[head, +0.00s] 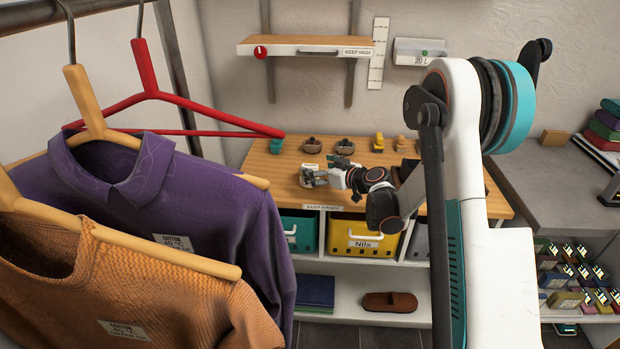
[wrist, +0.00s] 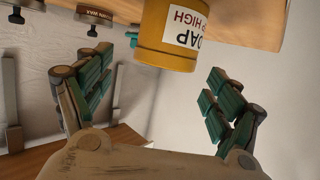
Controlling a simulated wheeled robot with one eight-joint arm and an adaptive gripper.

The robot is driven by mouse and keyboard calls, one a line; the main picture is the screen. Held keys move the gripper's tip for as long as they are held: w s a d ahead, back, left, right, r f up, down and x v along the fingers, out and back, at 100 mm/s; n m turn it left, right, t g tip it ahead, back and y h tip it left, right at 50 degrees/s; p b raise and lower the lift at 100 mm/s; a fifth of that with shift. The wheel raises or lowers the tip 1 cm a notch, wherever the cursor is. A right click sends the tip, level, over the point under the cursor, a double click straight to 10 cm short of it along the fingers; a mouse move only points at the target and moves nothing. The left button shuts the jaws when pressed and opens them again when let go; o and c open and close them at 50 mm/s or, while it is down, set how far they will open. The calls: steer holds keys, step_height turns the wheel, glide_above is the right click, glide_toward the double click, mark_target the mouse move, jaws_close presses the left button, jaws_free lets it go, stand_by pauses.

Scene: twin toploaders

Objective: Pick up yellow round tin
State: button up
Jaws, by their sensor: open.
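In the wrist view, a yellow round tin (wrist: 160,45) with a white label reading SOAP and HIGH shows upside down at the top centre, partly cut off by the frame. My gripper (wrist: 165,65) is open, with one teal-padded finger left of the tin and the other right of it. The tin appears at or just beyond the fingertips; I cannot tell whether it is between them. In the head view, my gripper (head: 326,174) is low over the wooden bench top.
The wooden bench (head: 290,160) holds brown round tins (head: 311,145) and a small yellow item (head: 378,142) behind my gripper. A wall shelf (head: 305,45) hangs above. Hanging shirts (head: 160,215) crowd the left. A grey counter (head: 550,180) is at right.

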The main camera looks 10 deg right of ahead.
mark_target(310, 167)
steer(key=x, duration=0.2)
steer(key=b+x, duration=0.1)
steer(key=x, duration=0.1)
steer(key=shift+a+f+b, duration=0.25)
steer(key=shift+f+b, duration=0.05)
steer(key=shift+f, duration=0.1)
steer(key=shift+r, duration=0.15)
steer(key=c, duration=1.5)
